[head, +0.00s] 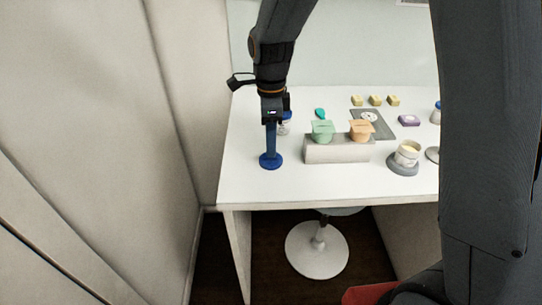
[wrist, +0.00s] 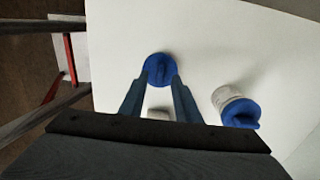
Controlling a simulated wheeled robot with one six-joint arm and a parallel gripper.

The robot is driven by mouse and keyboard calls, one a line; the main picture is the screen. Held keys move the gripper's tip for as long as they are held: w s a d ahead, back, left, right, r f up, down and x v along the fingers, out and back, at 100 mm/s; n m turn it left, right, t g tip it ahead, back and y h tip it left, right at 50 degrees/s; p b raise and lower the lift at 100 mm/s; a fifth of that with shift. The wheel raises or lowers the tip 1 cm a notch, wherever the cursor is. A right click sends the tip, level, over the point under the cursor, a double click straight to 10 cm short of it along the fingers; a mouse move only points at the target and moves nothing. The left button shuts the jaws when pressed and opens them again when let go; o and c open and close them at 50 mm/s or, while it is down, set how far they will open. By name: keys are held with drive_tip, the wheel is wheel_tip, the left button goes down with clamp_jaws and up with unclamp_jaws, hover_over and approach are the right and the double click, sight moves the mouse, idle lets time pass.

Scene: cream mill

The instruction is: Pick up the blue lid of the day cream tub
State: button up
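A round blue lid (head: 270,161) with a raised grip lies on the white table near its left front part. In the wrist view the lid (wrist: 157,63) shows just beyond my fingertips. My gripper (head: 270,150) points straight down over it. Its two blue fingers (wrist: 160,80) stand apart, one towards each side of the lid's grip, and I see no clear contact. An uncovered tub of pale cream (head: 408,153) stands on a grey round base (head: 402,170) at the right.
A white jar with a blue lid (wrist: 240,112) stands close by, partly behind my gripper in the head view (head: 285,127). The wall (head: 180,100) is left of the table.

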drive_tip(key=shift+f, duration=1.2)
clamp_jaws()
drive_tip(key=shift+r, duration=0.15)
